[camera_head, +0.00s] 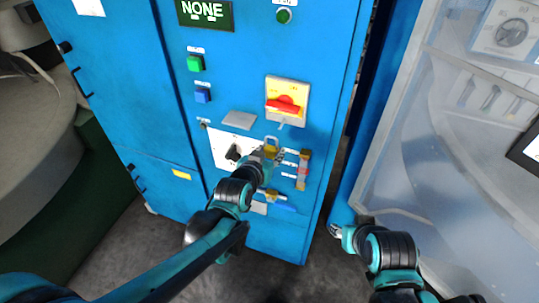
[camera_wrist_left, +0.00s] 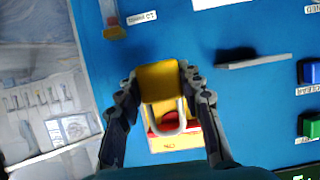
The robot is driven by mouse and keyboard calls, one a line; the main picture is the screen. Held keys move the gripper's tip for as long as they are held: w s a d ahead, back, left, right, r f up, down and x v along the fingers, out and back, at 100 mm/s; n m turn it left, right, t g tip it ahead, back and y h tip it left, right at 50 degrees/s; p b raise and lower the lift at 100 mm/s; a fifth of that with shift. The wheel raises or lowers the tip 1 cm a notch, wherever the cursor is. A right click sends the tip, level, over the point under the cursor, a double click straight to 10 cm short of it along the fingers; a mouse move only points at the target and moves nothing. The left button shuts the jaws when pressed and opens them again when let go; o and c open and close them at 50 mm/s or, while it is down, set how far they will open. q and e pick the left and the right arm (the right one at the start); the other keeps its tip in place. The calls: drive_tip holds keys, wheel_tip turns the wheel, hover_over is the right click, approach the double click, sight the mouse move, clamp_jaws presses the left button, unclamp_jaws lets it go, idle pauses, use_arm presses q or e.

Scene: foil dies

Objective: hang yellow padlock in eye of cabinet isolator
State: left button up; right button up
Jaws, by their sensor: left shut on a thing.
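My left gripper (camera_head: 270,153) is shut on the yellow padlock (camera_wrist_left: 158,82), which sits between its fingertips in front of the blue cabinet. The padlock's grey shackle (camera_wrist_left: 171,122) shows in the left wrist view, overlapping the isolator in the picture. The isolator (camera_head: 286,98) is a yellow plate with a red handle, just above the gripper in the head view; its plate also shows in the left wrist view (camera_wrist_left: 178,141). The padlock hides part of it there, and its eye is not clear. My right gripper (camera_head: 337,231) is low beside the cabinet's right edge; its finger opening is unclear.
Coloured tags or locks (camera_head: 303,170) hang on the cabinet right of my left gripper. A grey ledge (camera_head: 239,119) sticks out left of the isolator. Green (camera_head: 194,63) and blue (camera_head: 202,96) buttons are further left. A translucent panel (camera_head: 450,130) stands at the right.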

use_arm(q)
drive_tip(key=shift+w+d+f, duration=0.1)
drive_tip(key=shift+w+d, duration=0.15)
drive_tip(key=shift+w, duration=0.3)
drive_tip(key=shift+w+d, duration=0.2)
drive_tip(key=shift+w, duration=0.3)
drive_tip(key=shift+w+r+b+x, duration=0.15)
drive_tip(key=shift+b+x, duration=0.3)
drive_tip(key=shift+x, duration=0.7)
drive_tip(key=shift+r+b+x, duration=0.25)
drive_tip(key=shift+b+x, duration=0.2)
drive_tip(key=shift+x, duration=0.75)
drive_tip(key=shift+w+r+b+x, duration=0.15)
drive_tip(key=shift+b+x, duration=0.3)
drive_tip(key=shift+x, duration=0.7)
drive_tip(key=o, duration=1.3)
drive_tip(key=shift+s+r, duration=0.1)
drive_tip(key=shift+s, duration=0.05)
